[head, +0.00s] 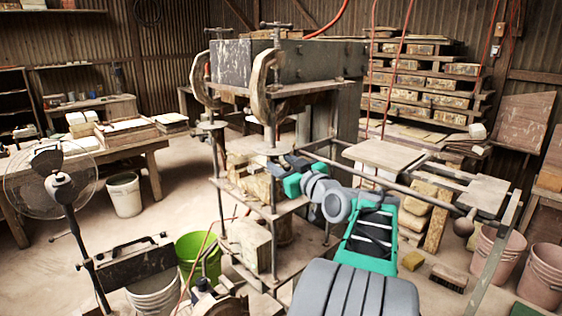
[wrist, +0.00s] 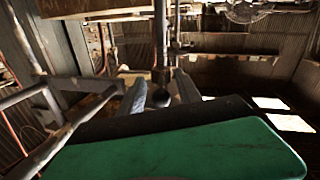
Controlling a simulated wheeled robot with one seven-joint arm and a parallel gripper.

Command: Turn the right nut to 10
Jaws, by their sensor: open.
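The tile press (head: 285,75) stands in the middle of the head view, with two upright screw rods at its front. A round, plate-like piece sits on the right rod (head: 270,151), just below the curved clamp; I cannot tell whether this is the right nut. My gripper (head: 283,166) is by this rod, just under the press head. In the wrist view my open gripper (wrist: 160,92) has one finger on each side of a vertical rod (wrist: 160,45) with a dark rounded end (wrist: 160,98). Contact cannot be told. No scale or number is readable.
A horizontal bar (head: 400,185) and a flat board (head: 383,154) lie right of the press, close to my arm. A green bucket (head: 198,257) and a fan (head: 55,185) stand at left. Stacked shelves (head: 420,85) fill the back right. Floor is open at left centre.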

